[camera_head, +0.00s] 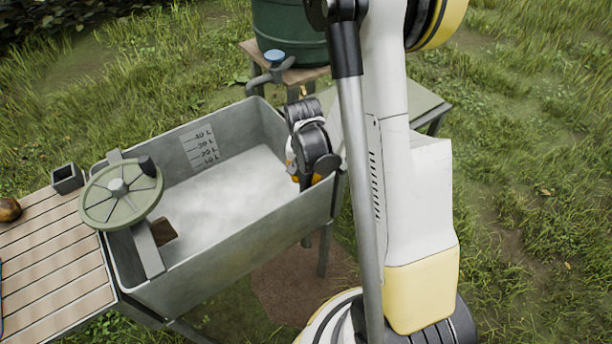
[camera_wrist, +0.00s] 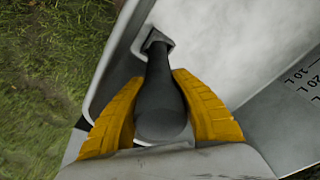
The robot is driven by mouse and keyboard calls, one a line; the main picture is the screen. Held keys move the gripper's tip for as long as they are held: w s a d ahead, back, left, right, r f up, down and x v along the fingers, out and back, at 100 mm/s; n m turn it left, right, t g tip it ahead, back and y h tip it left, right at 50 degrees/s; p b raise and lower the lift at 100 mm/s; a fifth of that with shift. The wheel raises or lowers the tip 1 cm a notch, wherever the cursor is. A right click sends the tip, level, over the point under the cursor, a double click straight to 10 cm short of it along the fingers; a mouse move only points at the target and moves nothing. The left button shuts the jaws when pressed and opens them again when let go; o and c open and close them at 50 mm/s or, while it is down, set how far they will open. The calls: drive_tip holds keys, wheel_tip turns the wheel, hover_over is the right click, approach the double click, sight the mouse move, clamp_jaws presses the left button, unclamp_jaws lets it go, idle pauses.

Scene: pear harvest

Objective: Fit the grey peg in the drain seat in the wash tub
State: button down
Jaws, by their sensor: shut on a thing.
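The grey peg (camera_wrist: 159,95) is dark and rounded, wider at its near end. My gripper (camera_wrist: 157,85) is shut on it, with a yellow finger on each side. The peg's far end meets the small square drain seat (camera_wrist: 154,38) in the wrist view; I cannot tell how deep it sits. The grey metal wash tub (camera_head: 225,252) stands left of my arm in the head view. There my gripper (camera_head: 299,182) reaches down inside the tub's right end, and it hides the peg and the seat.
A green handwheel (camera_head: 118,187) stands over the tub's left end, beside a slatted wooden table (camera_head: 55,265). A tap with a blue top (camera_head: 274,58) and a green barrel (camera_head: 288,30) are behind the tub. The tub's middle floor is clear.

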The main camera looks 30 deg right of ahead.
drive_tip(key=shift+f, duration=0.25)
idle(0.3)
drive_tip(key=shift+f, duration=1.15)
drive_tip(key=c, duration=0.5)
unclamp_jaws()
drive_tip(key=shift+c, duration=0.2)
